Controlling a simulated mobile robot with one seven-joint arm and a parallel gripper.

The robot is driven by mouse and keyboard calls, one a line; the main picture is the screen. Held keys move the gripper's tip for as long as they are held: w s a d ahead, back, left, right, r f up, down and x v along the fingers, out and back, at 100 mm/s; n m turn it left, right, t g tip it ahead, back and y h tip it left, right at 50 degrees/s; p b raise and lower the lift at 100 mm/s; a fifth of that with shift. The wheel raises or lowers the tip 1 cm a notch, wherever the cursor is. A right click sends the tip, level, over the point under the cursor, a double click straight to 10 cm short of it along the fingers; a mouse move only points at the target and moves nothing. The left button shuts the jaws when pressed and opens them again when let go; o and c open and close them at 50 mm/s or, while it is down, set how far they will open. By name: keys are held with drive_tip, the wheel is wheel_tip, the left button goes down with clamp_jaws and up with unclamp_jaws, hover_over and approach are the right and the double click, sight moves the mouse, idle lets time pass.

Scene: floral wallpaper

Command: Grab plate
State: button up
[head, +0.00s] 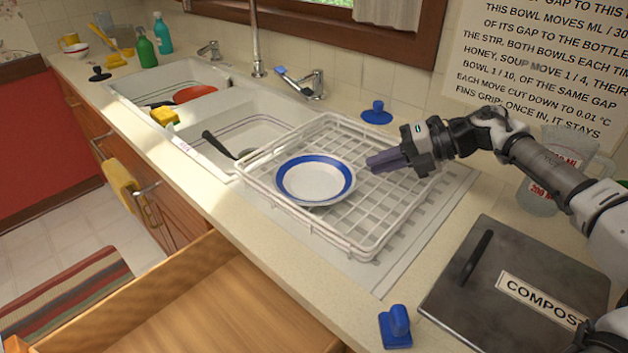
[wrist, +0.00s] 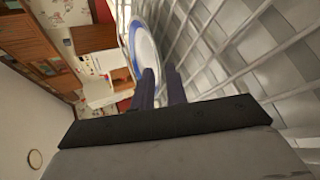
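The plate (head: 314,180) is white with a blue band and lies face up in the white wire dish rack (head: 375,240). My gripper (head: 372,163) comes in from the right over the rack, with its dark purple fingers pointing left at the plate's right edge. In the head view a small gap shows between fingertips and plate. In the wrist view the plate (wrist: 147,52) is seen edge-on just beyond the fingertips (wrist: 159,70). The two fingers stand apart with a narrow gap and nothing held between them. The plate's underside is hidden.
A compost bin (head: 510,285) stands at front right near a blue stopper-like object (head: 396,327). A clear measuring jug (head: 545,185) is behind my arm. An open drawer (head: 190,310) is below.

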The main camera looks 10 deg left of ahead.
sight(353, 174)
drive_tip(key=x, duration=0.2)
drive_tip(key=p+x, duration=0.1)
drive_tip(key=x, duration=0.1)
drive_tip(key=shift+s+r, duration=0.15)
drive_tip(key=shift+s, duration=0.25)
drive_tip(key=shift+a+f, duration=0.4)
drive_tip(key=shift+a, duration=0.1)
clamp_jaws()
drive_tip(key=shift+r, duration=0.1)
